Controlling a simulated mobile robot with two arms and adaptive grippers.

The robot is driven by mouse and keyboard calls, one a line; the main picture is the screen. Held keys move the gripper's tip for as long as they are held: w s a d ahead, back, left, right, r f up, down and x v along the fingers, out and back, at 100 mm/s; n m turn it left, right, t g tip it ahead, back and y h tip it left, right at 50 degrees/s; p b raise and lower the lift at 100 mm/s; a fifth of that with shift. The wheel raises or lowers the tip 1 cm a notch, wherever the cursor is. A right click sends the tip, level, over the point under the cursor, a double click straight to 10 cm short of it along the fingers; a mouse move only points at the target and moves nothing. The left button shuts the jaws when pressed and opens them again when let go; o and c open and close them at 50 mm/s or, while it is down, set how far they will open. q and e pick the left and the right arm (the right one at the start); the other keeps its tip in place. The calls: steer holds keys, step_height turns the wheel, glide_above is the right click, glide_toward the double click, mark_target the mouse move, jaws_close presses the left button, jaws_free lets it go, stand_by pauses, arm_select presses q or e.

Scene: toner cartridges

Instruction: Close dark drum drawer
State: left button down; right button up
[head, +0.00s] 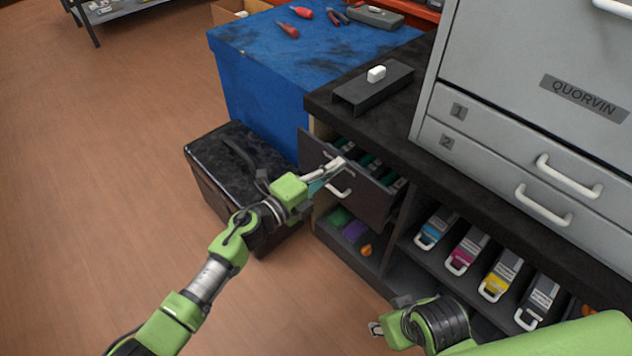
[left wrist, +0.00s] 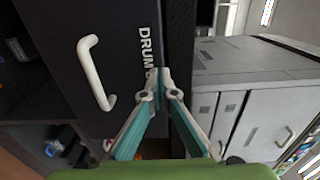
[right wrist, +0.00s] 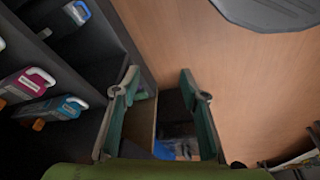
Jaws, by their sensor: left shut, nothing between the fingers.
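The dark drum drawer (head: 372,200) stands partly pulled out under the black counter, and several dark and green items show inside it. Its front, marked "DRUM", also shows in the left wrist view (left wrist: 120,25) with its white handle (left wrist: 97,75). My left gripper (head: 339,164) is shut and empty, with its tips at the upper part of the drawer front, beside the lettering and apart from the handle. I cannot tell whether the tips touch the front. My right gripper (right wrist: 158,80) is open and empty, low in front of the cartridge shelf.
The shelf right of the drawer holds cyan (head: 437,229), magenta (head: 467,250), yellow (head: 502,274) and black cartridges. A dark case (head: 225,165) stands on the floor left of the drawer, before the blue bench (head: 255,95). A grey printer (head: 490,90) stands on the counter. Floor at left is clear.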

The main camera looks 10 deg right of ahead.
arm_select(q)
steer(key=shift+x, duration=1.35)
arm_select(e)
steer(key=shift+v, duration=1.4)
arm_select(q)
steer(key=shift+a, duration=0.1)
arm_select(e)
steer(key=shift+d, duration=0.1)
